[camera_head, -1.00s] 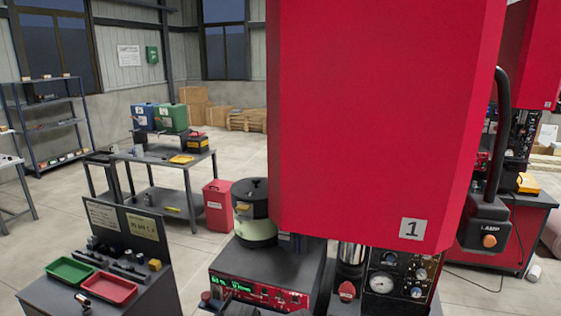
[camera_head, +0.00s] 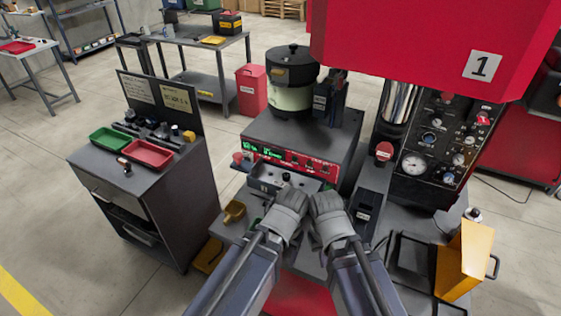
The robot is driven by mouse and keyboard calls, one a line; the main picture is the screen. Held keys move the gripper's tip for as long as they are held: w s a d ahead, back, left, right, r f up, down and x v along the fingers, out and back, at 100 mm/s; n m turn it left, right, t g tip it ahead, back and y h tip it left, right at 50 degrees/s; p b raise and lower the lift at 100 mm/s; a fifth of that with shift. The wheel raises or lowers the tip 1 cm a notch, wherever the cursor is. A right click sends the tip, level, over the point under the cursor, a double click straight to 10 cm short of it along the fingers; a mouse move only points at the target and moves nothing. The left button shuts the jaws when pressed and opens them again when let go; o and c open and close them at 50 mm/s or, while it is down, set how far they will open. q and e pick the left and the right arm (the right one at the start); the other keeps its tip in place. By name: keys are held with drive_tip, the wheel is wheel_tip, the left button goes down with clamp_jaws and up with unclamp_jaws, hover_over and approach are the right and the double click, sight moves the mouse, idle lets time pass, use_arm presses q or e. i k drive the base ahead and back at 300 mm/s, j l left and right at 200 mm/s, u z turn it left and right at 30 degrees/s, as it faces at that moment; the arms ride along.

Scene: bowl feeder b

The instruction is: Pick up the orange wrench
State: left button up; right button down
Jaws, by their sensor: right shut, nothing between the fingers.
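I cannot make out an orange wrench in the head view. My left gripper (camera_head: 290,202) and my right gripper (camera_head: 326,204) are side by side at the front of the bowl feeder's control box (camera_head: 285,158). The right one is shut and empty. The left one's fingers are hidden by its wrist, so its opening does not show. Several small tools (camera_head: 150,130) lie on the dark cart (camera_head: 150,185) at the left, well away from both grippers, too small to identify.
A green tray (camera_head: 109,138) and a red tray (camera_head: 147,153) sit on the cart. A tan scoop (camera_head: 234,212) lies left of my grippers. The red press (camera_head: 430,40) stands behind at the right, and a yellow box (camera_head: 462,260) at the front right.

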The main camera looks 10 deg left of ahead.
sight(128, 172)
drive_tip(key=u, duration=1.5)
